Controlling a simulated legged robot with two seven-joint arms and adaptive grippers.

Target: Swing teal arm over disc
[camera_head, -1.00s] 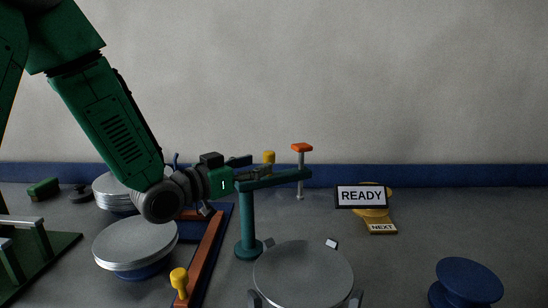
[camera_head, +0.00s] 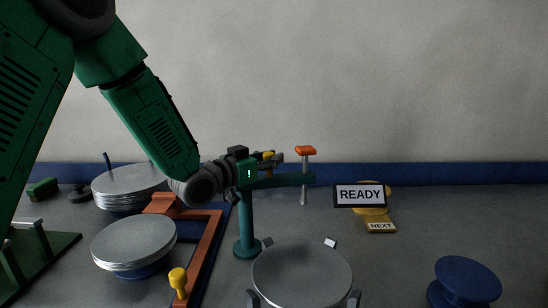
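The teal arm (camera_head: 295,180) sits on top of an upright teal post (camera_head: 246,220) and points right. An orange-topped metal pin (camera_head: 305,151) stands at its free end. A grey disc (camera_head: 302,275) lies flat in front, held among several small clamps, with the arm's tip behind it. My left gripper (camera_head: 277,160) reaches in over the post. Its fingers are beside a yellow knob (camera_head: 267,155), which they partly hide. I cannot tell whether they are closed on it. My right gripper is out of view.
Stacks of grey discs (camera_head: 134,240) stand at the left, beside an orange frame (camera_head: 208,250) with a yellow knob (camera_head: 178,280). A READY sign (camera_head: 360,195) with a NEXT plate (camera_head: 381,226) stands right. A blue spool (camera_head: 466,282) is at front right.

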